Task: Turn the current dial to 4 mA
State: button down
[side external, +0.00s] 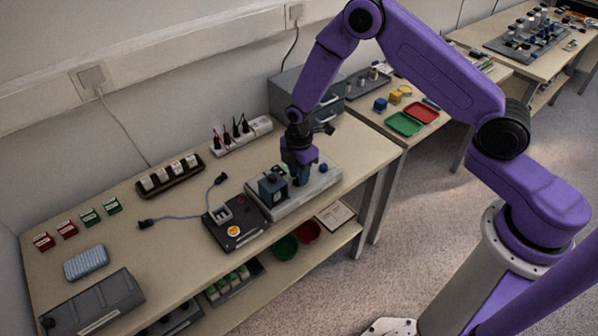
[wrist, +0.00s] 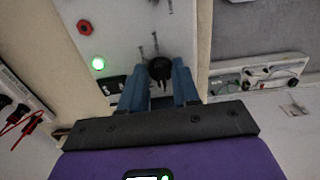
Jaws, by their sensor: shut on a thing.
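The current dial (wrist: 160,68) is a small round black knob on a pale panel in the wrist view. A light pointer mark shows on it, but the scale is too blurred to read. My gripper (wrist: 161,85) points at the panel, its two blue fingers shut on the dial from either side. In the side view my gripper (side external: 299,178) is low over the light grey instrument (side external: 318,187) on the bench; the dial is hidden there.
A dark block (side external: 271,188) stands close left of my gripper. A black unit (side external: 236,222) with a cable is beside the instrument. Behind are a rack of leads (side external: 241,134) and a grey case (side external: 305,92). The bench's left middle has free room.

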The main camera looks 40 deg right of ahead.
jog(key=shift+a, duration=0.1)
jog(key=c, duration=0.8)
grip_release()
jog(key=shift+c, duration=0.2)
notch_tip(320, 180, up, 17)
jog(key=shift+r, duration=0.2)
